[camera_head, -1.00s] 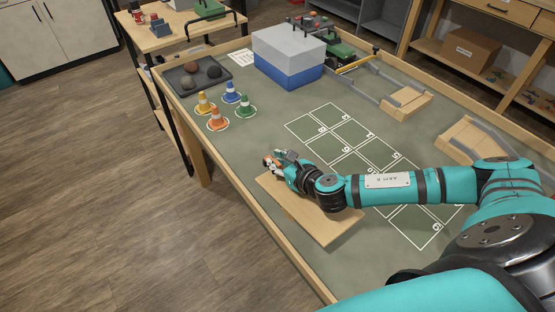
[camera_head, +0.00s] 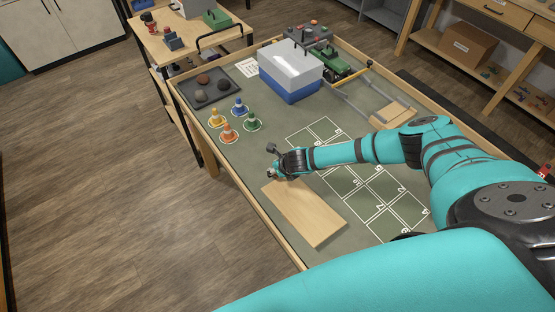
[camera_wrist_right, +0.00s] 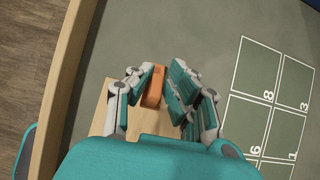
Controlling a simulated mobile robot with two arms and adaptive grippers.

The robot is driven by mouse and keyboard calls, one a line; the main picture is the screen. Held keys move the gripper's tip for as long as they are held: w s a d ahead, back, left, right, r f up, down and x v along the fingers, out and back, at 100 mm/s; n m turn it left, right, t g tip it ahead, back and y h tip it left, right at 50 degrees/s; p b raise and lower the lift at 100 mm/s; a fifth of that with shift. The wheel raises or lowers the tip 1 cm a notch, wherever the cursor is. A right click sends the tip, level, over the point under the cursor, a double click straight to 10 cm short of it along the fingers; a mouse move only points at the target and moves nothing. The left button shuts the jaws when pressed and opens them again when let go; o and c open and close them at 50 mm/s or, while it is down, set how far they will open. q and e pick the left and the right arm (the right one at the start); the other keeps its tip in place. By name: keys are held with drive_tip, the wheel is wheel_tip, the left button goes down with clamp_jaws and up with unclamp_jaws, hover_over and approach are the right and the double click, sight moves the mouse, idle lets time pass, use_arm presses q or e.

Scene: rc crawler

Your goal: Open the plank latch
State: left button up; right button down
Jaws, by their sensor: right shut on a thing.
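The wooden plank (camera_head: 305,214) lies flat on the green table near its left edge. It also shows partly in the right wrist view (camera_wrist_right: 151,117). The orange latch (camera_wrist_right: 153,86) is at the plank's far end. My right gripper (camera_head: 273,174) is at that end; in the wrist view the gripper (camera_wrist_right: 160,84) has its fingers on both sides of the latch and is shut on it. The gripper hides the latch in the head view. My left gripper is not in view.
Four small cones, including an orange one (camera_head: 228,134), stand beyond the plank on the left. A blue and white box (camera_head: 290,72) and a green vehicle (camera_head: 333,68) are farther back. A numbered grid (camera_head: 352,183) lies right of the plank. The table's raised wooden rim (camera_head: 240,188) runs close by.

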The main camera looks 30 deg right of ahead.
drive_tip(key=shift+w+a+r+g, duration=0.3)
drive_tip(key=shift+w+a+g, duration=0.05)
drive_tip(key=shift+g, duration=0.05)
drive_tip(key=shift+w+f+g+b, duration=0.2)
drive_tip(key=shift+g+b, duration=0.1)
drive_tip(key=shift+b, duration=0.1)
drive_tip(key=w+g+b, duration=0.1)
drive_tip(key=g+b, duration=0.1)
drive_tip(key=b, duration=0.5)
drive_tip(key=w+g+b, duration=0.1)
drive_tip(key=g+b, duration=0.2)
drive_tip(key=b, duration=0.4)
drive_tip(key=w+g+h+b, duration=0.1)
drive_tip(key=g+b, duration=0.2)
drive_tip(key=b, duration=0.4)
drive_tip(key=shift+a+f, duration=0.3)
drive_tip(key=shift+f, duration=0.05)
drive_tip(key=shift+r+g+b, duration=0.1)
drive_tip(key=shift+g+b, duration=0.3)
drive_tip(key=shift+b, duration=0.1)
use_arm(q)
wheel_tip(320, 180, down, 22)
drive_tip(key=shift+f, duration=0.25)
use_arm(e)
drive_tip(key=shift+r, duration=0.1)
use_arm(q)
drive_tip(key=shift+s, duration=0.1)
